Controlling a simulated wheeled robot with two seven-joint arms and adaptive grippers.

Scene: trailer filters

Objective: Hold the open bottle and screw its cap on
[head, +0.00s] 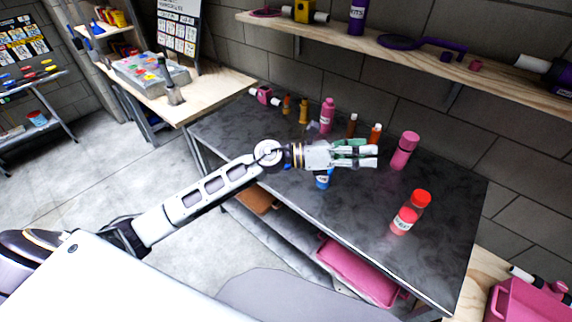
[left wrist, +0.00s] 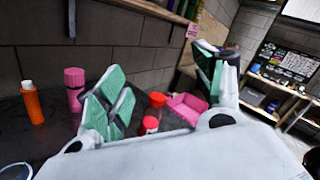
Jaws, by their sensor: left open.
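Several bottles stand on the dark tabletop; I cannot tell which is the open one, and no loose cap can be made out. My left gripper (head: 372,156) is open and empty above the middle of the table; its green-padded fingers also show in the left wrist view (left wrist: 165,85). A blue and white item (head: 323,181) is partly hidden beneath it. A pink bottle (head: 404,151) stands to the right of the fingertips. An orange bottle (head: 375,134) and a brown bottle (head: 351,126) stand behind. Two red-topped containers (head: 403,221) stand at the front right. My right gripper is not in view.
Another pink bottle (head: 327,116) and small amber bottles (head: 303,110) stand along the back left. A wooden shelf (head: 420,58) overhangs the back. A pink bin (head: 357,272) sits below the tabletop. The table's front right is mostly clear.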

